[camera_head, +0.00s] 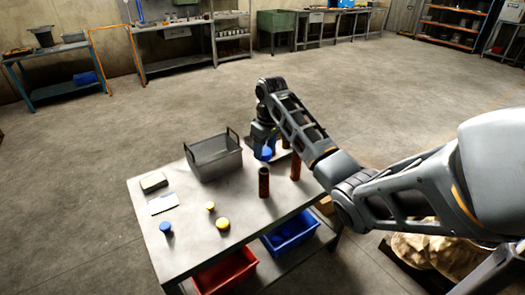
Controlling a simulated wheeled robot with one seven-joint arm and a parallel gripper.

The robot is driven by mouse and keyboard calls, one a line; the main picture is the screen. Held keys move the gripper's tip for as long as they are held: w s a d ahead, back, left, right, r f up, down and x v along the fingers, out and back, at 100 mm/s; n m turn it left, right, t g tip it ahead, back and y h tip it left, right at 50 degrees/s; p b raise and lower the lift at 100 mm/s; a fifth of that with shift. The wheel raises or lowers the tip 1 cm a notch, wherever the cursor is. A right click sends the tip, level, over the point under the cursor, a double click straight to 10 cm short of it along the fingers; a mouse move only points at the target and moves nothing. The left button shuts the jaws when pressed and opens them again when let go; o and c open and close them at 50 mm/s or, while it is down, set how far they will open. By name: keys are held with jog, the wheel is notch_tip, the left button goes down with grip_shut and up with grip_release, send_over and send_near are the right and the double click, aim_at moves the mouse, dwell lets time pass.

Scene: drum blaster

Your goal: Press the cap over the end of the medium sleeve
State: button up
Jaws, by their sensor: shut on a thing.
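My gripper (263,146) is at the far right part of the metal table (194,245), pointing down and shut on what looks like a blue cap (266,154). The fingertips are small and partly dark, so the grip is hard to see. A dark reddish sleeve (264,183) stands upright in front of the gripper. Another reddish sleeve (295,166) stands upright to its right, close to my arm. A brownish piece beside the gripper is mostly hidden by my arm. I cannot tell what is under the blue cap, or which sleeve is the medium one.
A grey handled bin (213,160) stands left of the gripper. A blue-topped piece (166,228), two yellow pieces (210,206) (223,224), a white sheet (163,204) and a small box (153,182) lie on the left half. Red (225,272) and blue (290,234) bins sit below.

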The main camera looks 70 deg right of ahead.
jog(key=shift+f+b, duration=2.15)
jog(key=shift+b, duration=0.1)
jog(key=shift+f, duration=0.6)
jog(key=shift+a+p, duration=0.1)
jog(key=shift+p, duration=0.75)
jog(key=shift+f+p, duration=0.4)
jog(key=shift+f, duration=0.5)
dwell(1.5)
jog(key=o, duration=1.4)
jog(key=shift+r, duration=0.15)
